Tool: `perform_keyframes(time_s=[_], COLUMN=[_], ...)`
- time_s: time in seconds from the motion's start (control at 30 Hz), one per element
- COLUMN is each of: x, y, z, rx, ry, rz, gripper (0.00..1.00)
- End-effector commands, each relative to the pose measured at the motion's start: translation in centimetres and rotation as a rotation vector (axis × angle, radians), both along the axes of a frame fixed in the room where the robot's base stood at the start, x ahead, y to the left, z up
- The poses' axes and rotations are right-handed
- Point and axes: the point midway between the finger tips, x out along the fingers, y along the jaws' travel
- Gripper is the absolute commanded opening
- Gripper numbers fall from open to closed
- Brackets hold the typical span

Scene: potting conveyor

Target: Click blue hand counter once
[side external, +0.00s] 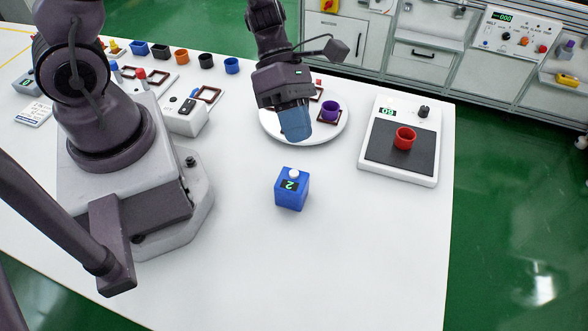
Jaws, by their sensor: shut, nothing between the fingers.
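The blue hand counter (291,193) stands upright on the white table, with a round white button on top and a small dark display that seems to read 2. My gripper (296,128) is shut and empty. In the picture it shows above the counter and a little beyond it, apart from the button. Its blue-grey fingers point down, in front of the white round plate. The exact height over the table cannot be told from this one view.
A white round plate (273,128) carries a purple pot (331,111). A white scale (424,170) with a red pot (404,138) is at the right. Several small pots and devices line the back left. The table (330,260) is clear around the counter's front and right.

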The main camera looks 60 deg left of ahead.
Motion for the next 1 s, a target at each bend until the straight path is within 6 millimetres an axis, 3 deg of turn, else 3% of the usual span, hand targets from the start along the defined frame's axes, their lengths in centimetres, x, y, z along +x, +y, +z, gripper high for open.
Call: perform_keyframes(time_s=[0.4,1.0], x=[0.0,0.0], y=[0.0,0.0], z=[-5.5,-6.5], rx=[0.0,0.0], ry=[0.002,0.0], rz=[0.0,0.0], gripper=[0.0,0.0])
